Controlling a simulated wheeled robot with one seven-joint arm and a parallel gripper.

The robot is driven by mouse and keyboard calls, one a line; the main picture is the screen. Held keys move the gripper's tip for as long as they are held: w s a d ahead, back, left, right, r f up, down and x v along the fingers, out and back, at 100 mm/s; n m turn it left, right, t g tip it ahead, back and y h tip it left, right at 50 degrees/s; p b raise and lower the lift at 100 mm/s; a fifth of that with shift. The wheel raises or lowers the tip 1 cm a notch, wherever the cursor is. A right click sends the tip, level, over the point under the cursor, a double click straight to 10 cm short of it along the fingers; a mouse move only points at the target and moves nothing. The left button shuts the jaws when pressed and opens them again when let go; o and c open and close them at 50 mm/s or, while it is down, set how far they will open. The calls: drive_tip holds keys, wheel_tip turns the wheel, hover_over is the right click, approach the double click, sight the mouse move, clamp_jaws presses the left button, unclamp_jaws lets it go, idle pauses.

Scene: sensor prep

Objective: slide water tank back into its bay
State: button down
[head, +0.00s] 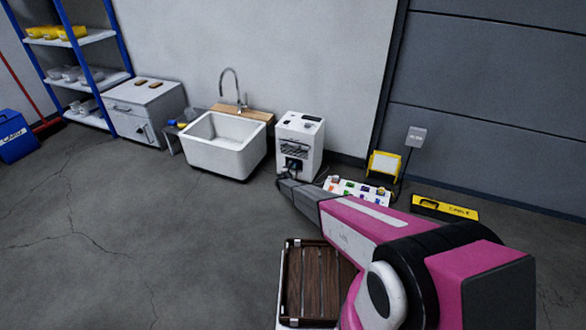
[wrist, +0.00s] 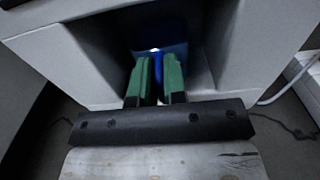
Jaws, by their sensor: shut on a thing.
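A white machine (head: 303,135) stands on the floor against the wall, with a dark open bay low in its front. In the wrist view the bay (wrist: 206,58) is a deep, shadowed recess with pale side walls. My gripper (wrist: 155,75) points into the bay, its green fingers closed on a narrow blue part. This looks like the handle of the water tank (wrist: 158,66), whose darker blue body lies in shadow behind. How deep the tank sits, and whether it touches the back, cannot be told. In the head view my gripper (head: 287,178) is at the machine's lower front.
A white sink (head: 225,148) stands left of the machine. A board with coloured items (head: 357,190) and a yellow case (head: 444,208) lie to the right. A white cable (wrist: 285,91) runs beside the machine.

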drive_tip(key=shift+f, duration=0.6)
idle(0.3)
drive_tip(key=c, duration=1.1)
unclamp_jaws()
drive_tip(key=shift+s, duration=0.1)
drive_tip(key=v, duration=1.1)
drive_tip(key=shift+s+a, duration=0.2)
drive_tip(key=shift+s, duration=0.15)
drive_tip(key=shift+f, duration=0.1)
